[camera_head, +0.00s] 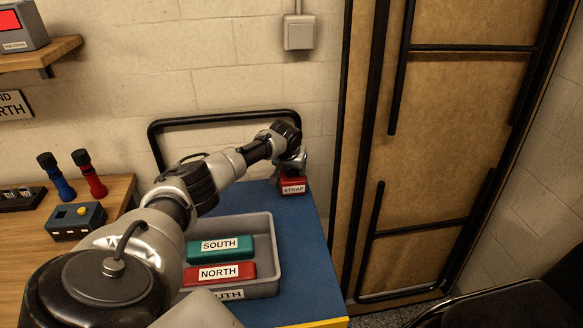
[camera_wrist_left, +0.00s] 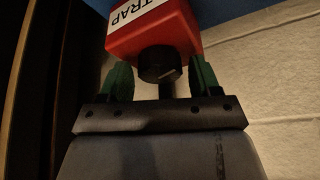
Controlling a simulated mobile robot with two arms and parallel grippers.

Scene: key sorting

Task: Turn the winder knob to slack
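A red box labelled STRAP (camera_head: 292,187) stands at the back right corner of the blue table top; it also shows in the left wrist view (camera_wrist_left: 170,35). A round black knob (camera_wrist_left: 158,66) with a pale mark is on the box's face in the left wrist view. My left gripper (camera_head: 293,161) is at the box in the head view. In the left wrist view its green fingers (camera_wrist_left: 162,80) are apart, one on each side of the knob, with visible gaps. The knob is hidden in the head view. My right gripper is not in view.
A grey tray (camera_head: 270,248) holds a green SOUTH block (camera_head: 220,249) and a red NORTH block (camera_head: 219,274). A black rail (camera_head: 222,117) runs behind the blue table (camera_head: 300,225). A wooden table (camera_head: 112,190) at left carries blue and red handles and a small button box.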

